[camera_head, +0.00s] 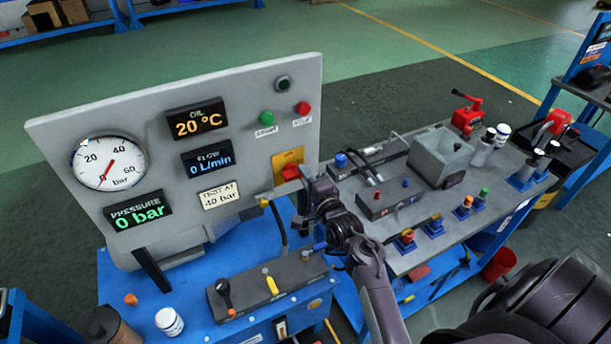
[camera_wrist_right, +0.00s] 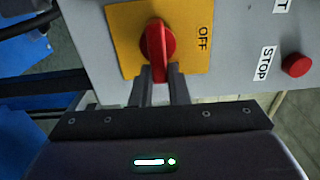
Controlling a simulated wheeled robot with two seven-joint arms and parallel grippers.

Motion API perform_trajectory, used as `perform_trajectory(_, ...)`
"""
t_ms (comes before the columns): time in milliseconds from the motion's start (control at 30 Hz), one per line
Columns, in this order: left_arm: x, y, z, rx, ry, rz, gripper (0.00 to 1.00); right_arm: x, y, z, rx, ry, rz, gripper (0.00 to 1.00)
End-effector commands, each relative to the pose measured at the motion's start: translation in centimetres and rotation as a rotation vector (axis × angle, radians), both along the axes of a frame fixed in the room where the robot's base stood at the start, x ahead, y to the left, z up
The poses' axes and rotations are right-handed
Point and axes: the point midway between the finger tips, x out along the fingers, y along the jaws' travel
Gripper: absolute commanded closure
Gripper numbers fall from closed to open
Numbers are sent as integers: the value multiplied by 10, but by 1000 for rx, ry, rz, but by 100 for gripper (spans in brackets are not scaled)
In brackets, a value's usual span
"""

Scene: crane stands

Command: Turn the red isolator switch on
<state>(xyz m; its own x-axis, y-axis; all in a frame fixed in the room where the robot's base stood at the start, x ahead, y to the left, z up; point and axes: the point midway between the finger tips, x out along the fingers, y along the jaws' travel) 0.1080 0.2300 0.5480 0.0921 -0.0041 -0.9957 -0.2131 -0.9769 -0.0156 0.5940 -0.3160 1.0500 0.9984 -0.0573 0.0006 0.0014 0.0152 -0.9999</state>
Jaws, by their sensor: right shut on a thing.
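The red isolator switch (camera_head: 290,172) sits on a yellow plate (camera_head: 289,157) at the lower right of the grey panel. In the right wrist view the red handle (camera_wrist_right: 157,52) stands upright in the picture, with the word OFF beside it on the yellow plate (camera_wrist_right: 128,30). My right gripper (camera_head: 304,181) is at the switch, and its two fingers (camera_wrist_right: 162,78) are shut on the near end of the handle. An ON label is not visible. My left gripper is not in view.
The grey panel (camera_head: 75,140) also bears a pressure gauge (camera_head: 108,163) near 0 bar, lit displays, a green button (camera_head: 266,118) and a red STOP button (camera_head: 303,108). A lever block (camera_head: 268,286) stands on the blue bench below. Another bench with fittings stands to the right.

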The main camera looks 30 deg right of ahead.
Motion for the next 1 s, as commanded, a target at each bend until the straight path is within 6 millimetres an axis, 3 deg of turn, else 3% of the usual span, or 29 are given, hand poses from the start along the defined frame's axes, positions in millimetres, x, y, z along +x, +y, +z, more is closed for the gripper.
perform_trajectory(167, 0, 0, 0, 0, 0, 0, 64, 0, 0, -1, 2, 2, 0, 100)
perform_trajectory(200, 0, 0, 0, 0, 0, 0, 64, 0, 0, -1, 2, 2, 0, 82)
perform_trajectory(333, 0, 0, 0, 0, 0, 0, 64, 0, 0, -1, 1, 2, 0, 65)
perform_trajectory(667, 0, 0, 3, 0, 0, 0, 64, -3, 0, 0, 0, 2, 0, 64)
perform_trajectory(1000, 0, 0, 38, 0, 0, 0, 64, -56, 3, 3, 1, 6, -1, 64)
